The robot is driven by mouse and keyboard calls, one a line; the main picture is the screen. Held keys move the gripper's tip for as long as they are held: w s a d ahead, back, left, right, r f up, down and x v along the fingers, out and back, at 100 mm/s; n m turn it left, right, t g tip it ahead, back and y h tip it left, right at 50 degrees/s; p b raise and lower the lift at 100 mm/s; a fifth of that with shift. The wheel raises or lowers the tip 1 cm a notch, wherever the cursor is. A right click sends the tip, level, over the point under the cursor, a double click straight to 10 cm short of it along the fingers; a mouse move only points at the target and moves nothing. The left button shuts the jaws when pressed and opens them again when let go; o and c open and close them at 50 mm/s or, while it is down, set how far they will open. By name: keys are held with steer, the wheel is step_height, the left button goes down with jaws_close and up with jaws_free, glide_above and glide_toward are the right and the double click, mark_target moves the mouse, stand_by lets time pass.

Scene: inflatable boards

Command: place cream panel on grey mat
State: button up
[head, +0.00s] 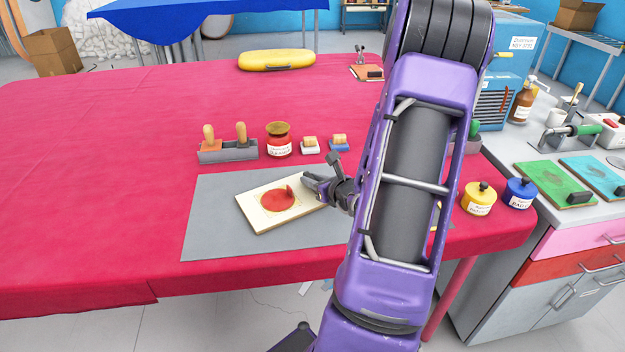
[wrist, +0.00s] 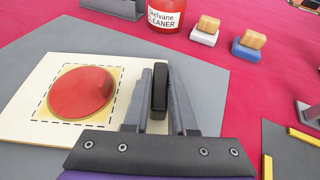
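The cream panel (head: 257,216) has a red disc and a dashed square on its face and a black handle (wrist: 160,88) at its right end. It is over the middle of the grey mat (head: 207,222), turned at an angle to it, and seems to lie flat on it. The mat also shows around the panel in the wrist view (wrist: 205,80). My gripper (head: 317,186) is at the panel's right end. In the wrist view its fingers (wrist: 160,95) stand close on both sides of the black handle and look shut on it. My arm hides the mat's right part.
Behind the mat stand a grey rack with wooden-handled tools (head: 228,152), a red cleaner jar (head: 279,140) and two small blocks (head: 310,145) (head: 339,143). Yellow (head: 478,200) and blue (head: 519,194) pots are at the right. The red table's left side is clear.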

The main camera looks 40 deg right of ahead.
steer(key=o, duration=0.4)
steer(key=shift+s+r, duration=0.1)
steer(key=shift+r, duration=0.05)
steer(key=p+v, duration=0.1)
steer(key=v, duration=1)
steer(key=shift+s+r+p, duration=0.15)
steer(key=shift+s+p, duration=0.2)
